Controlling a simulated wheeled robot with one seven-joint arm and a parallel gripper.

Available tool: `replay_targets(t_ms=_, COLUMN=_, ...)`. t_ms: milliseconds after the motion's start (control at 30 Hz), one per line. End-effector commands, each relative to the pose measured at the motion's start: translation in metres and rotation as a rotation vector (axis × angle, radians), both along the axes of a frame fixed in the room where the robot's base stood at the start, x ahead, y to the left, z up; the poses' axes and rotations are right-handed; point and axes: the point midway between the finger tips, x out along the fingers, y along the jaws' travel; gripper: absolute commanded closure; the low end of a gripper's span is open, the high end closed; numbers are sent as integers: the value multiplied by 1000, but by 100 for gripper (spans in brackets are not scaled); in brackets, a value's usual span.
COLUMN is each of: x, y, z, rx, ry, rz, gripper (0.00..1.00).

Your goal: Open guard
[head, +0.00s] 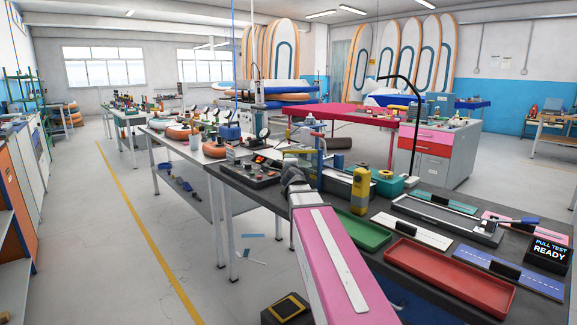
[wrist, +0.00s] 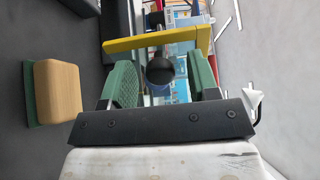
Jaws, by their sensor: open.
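In the wrist view, a yellow bar (wrist: 150,43) with a bent right end crosses ahead of my gripper; it looks like the guard's frame, with a see-through area below it. A round black knob (wrist: 160,69) sits in front of this area, between my fingers in the picture. My gripper (wrist: 160,86) is open, one green-padded finger on each side of the knob. I cannot tell whether either finger touches it. In the head view, my pink arm reaches over the dark bench (head: 260,192), and its fingers are not clear there.
A wooden block on a green base (wrist: 57,90) stands left of my gripper in the wrist view. On the bench are a yellow upright piece (head: 360,192), a green tray (head: 362,232), a red tray (head: 450,280) and a "PULL TEST READY" display (head: 549,252). The aisle at left is clear.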

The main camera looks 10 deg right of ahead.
Motion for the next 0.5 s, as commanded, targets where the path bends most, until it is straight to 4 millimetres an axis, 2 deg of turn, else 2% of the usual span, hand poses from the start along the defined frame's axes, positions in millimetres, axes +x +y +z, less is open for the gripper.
replay_targets(t_ms=400, x=-77, y=12, z=0, rx=0, ry=0, rz=0, gripper=45)
replay_targets(t_ms=500, x=-89, y=14, z=0, rx=0, ry=0, rz=1, gripper=45)
